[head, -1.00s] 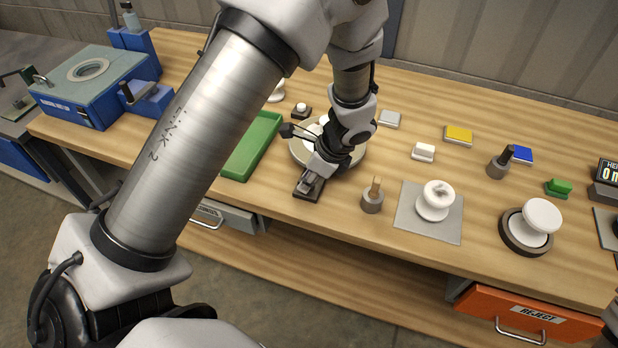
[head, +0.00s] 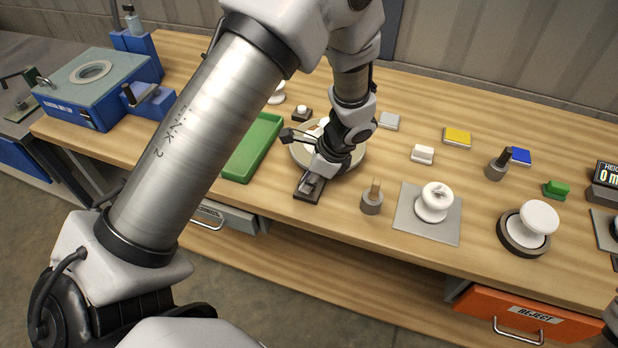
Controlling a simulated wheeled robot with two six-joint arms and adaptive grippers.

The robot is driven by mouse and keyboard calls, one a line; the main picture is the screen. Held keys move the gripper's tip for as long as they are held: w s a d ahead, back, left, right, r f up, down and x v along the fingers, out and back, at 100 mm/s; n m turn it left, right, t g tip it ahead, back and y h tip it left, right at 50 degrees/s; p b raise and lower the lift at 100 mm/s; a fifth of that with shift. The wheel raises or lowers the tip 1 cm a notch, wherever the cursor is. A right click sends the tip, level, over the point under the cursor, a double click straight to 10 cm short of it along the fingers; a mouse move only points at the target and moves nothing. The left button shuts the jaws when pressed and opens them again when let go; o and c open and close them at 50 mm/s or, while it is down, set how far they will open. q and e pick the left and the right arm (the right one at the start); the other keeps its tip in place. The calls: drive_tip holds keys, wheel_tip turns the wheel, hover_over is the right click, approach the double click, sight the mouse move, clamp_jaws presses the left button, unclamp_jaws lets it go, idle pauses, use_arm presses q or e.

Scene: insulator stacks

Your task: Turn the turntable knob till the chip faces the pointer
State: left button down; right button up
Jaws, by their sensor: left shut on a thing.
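The turntable (head: 301,155) is a pale round disc near the front of the bench, largely covered by my left arm. A bit of a white insulator (head: 323,122) shows on it behind my wrist. My left gripper (head: 312,184) points down at the turntable's front edge, over a small dark base (head: 307,196). It is shut on the knob, which its fingers hide. I cannot make out the chip or the pointer behind the arm.
A green tray (head: 253,147) lies just left of the turntable. A grey post with a wooden peg (head: 372,198) stands close on the right, then a grey plate (head: 410,225) with a white insulator (head: 434,203). An orange reject drawer (head: 530,318) sits below the bench.

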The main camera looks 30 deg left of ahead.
use_arm(q)
drive_tip(key=n+g+p, duration=0.1)
drive_tip(key=n, duration=0.2)
drive_tip(key=n+h, duration=0.1)
drive_tip(key=n, duration=0.1)
drive_tip(key=n+g+h+p, duration=0.1)
drive_tip(key=n, duration=0.2)
drive_tip(key=shift+w+a, duration=0.1)
drive_tip(key=shift+g+p, duration=0.3)
idle(0.3)
drive_tip(key=c, duration=1.5)
unclamp_jaws()
drive_tip(key=v, duration=1.2)
